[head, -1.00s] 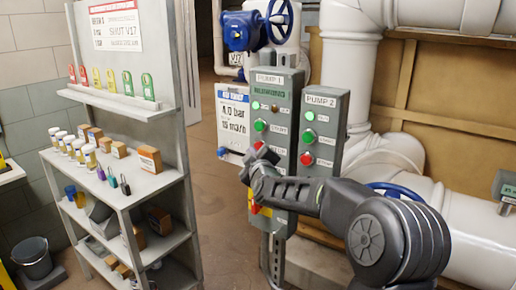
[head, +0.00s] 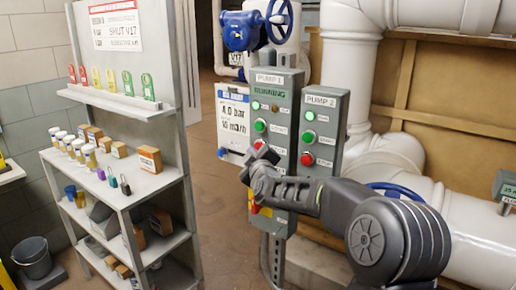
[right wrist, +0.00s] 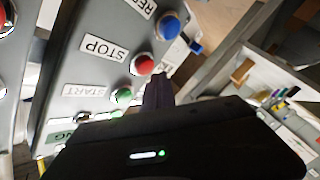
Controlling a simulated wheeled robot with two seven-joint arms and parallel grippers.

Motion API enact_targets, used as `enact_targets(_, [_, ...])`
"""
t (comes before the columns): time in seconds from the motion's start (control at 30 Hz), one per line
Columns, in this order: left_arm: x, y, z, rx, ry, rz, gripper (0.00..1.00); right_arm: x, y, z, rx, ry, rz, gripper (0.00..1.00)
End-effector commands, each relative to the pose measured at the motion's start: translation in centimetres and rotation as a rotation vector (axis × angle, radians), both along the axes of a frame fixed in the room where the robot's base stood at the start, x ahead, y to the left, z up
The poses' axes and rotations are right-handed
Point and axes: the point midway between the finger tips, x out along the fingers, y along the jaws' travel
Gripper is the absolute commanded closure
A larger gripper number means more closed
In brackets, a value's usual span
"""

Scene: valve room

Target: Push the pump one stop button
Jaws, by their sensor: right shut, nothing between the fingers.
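The pump 1 panel (head: 275,90) is a grey upright box with a green display that reads as running. Its red stop button (right wrist: 143,64) shows in the right wrist view beside the STOP label (right wrist: 104,48), between the green start button (right wrist: 123,96) and the blue reset button (right wrist: 168,27). My right gripper (head: 259,160) is shut and empty in front of this panel, partly covering the stop button in the head view. In the right wrist view its dark fingertips are very close to the red button; I cannot tell whether they touch. My left gripper is out of view.
The pump 2 panel (head: 322,122) stands just right, with its own green and red buttons. Thick white pipes (head: 348,70) fill the right side. A grey shelf rack (head: 150,195) with padlocks and boxes stands left. Open floor (head: 215,200) lies between rack and panels.

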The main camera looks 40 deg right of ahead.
Motion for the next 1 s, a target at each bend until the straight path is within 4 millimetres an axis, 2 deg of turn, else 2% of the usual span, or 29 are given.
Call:
enact_targets(0.3, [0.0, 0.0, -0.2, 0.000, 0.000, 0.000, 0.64, 0.2, -0.8, 0.0, 0.000, -0.001, -0.001, 1.00])
enact_targets(1.0, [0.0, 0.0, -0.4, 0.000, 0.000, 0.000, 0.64, 0.3, -1.1, 0.0, 0.000, 0.000, 0.000, 1.00])
